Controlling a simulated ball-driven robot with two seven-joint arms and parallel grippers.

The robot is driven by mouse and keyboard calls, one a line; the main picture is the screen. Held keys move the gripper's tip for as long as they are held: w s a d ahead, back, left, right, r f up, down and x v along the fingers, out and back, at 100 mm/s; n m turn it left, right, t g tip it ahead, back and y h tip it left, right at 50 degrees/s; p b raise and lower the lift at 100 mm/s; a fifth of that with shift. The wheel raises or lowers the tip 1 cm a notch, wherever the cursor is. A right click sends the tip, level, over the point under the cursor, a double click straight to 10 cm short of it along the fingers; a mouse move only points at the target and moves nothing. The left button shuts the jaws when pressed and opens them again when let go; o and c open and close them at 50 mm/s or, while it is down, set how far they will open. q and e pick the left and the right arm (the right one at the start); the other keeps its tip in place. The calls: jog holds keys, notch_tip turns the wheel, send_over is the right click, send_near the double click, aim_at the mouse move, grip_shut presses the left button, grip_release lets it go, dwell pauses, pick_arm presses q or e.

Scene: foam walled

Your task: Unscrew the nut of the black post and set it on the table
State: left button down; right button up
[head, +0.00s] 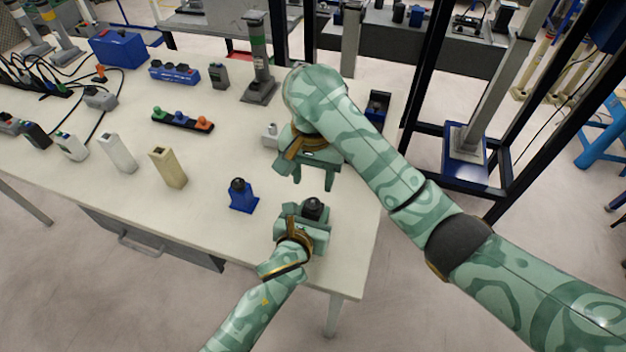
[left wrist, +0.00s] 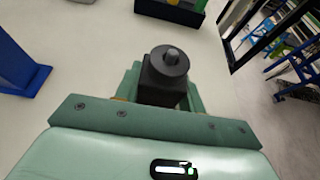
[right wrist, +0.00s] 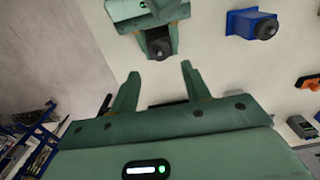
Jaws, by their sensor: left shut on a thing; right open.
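The black post (head: 312,212) stands on the white table near its front right edge. My left gripper (head: 309,217) is shut on its body. In the left wrist view the post (left wrist: 163,92) has a dark round nut (left wrist: 170,60) on top, with a stud tip showing through. The nut (right wrist: 160,48) also shows in the right wrist view. My right gripper (head: 313,182) is open and empty, a little behind and above the post, apart from it. In the right wrist view its fingers (right wrist: 160,70) point toward the nut with a gap between.
A blue post (head: 243,200) with a black nut stands left of the grippers. A beige post (head: 167,168) and a white post (head: 117,153) stand farther left. A black strip with coloured knobs (head: 183,121) lies behind. Bare tabletop (head: 215,245) lies around the blue post.

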aim_at(313, 201)
notch_tip(313, 201, down, 8)
jog(key=shift+r, duration=0.2)
jog(key=c, duration=1)
jog(key=n, duration=0.6)
jog(key=shift+n, duration=0.3)
jog(key=o, duration=1.1)
jog(key=shift+c, duration=0.2)
